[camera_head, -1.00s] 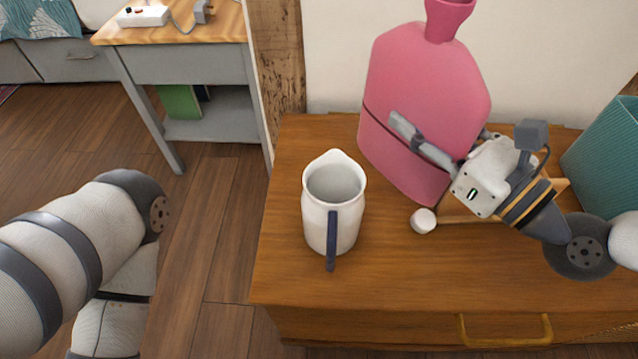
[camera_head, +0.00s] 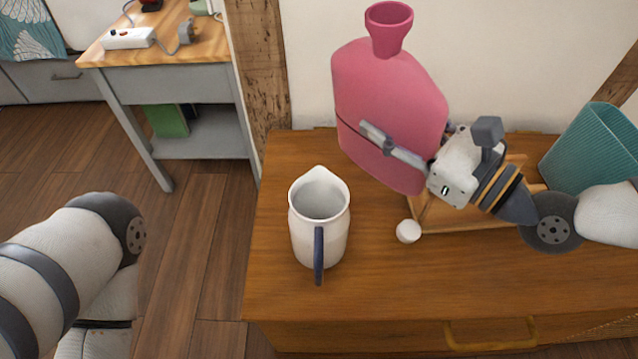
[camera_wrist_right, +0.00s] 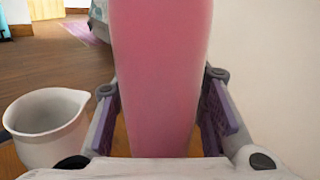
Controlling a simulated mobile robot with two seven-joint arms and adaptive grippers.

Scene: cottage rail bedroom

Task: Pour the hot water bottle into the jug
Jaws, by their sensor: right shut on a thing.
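The pink hot water bottle (camera_head: 392,105) is upright with a slight lean, its open neck at the top. My right gripper (camera_head: 395,147) is shut on it around its lower body, a finger showing across the front. The bottle fills the middle of the right wrist view (camera_wrist_right: 160,75), between the fingers. The white jug (camera_head: 320,225) stands on the wooden dresser to the left of the bottle, its mouth open and its dark blue handle toward me. The jug also shows in the right wrist view (camera_wrist_right: 48,128), at lower left. My left arm shows at the left edge, but its gripper is out of view.
A small white round object (camera_head: 408,231) lies on the dresser top (camera_head: 400,285) right of the jug. A wooden tray or stand (camera_head: 465,215) sits under my right gripper, and a teal ribbed bin (camera_head: 590,150) stands at right. A grey side table (camera_head: 175,88) stands at left.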

